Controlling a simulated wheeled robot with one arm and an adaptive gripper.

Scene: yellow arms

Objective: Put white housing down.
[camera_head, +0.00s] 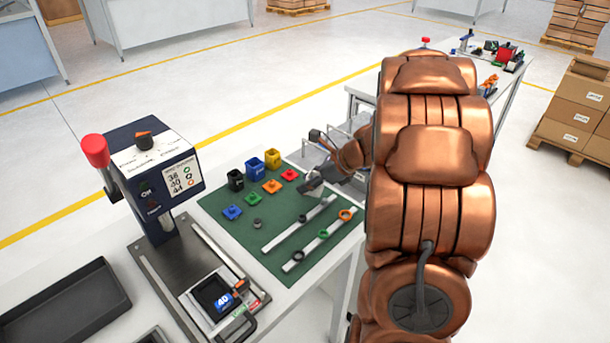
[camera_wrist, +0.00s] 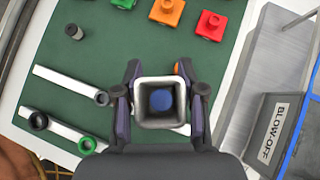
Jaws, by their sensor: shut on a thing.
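The white housing (camera_wrist: 158,82) is a square, open-topped hollow piece with a blue disc showing inside. My gripper (camera_wrist: 159,104) is shut on it, with one dark finger on each side. In the head view my gripper (camera_head: 312,184) is over the right back part of the green mat (camera_head: 232,202). The housing is mostly hidden there by the fingers. I cannot tell whether its underside touches the mat.
Blue, green, orange and red square pieces (camera_head: 271,186) and several coloured bins (camera_head: 254,167) are on the mat's left and back. Two white strips (camera_head: 318,246) with rings lie in front. A blow-off box (camera_wrist: 272,130) stands to the right. A press (camera_head: 153,175) stands left.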

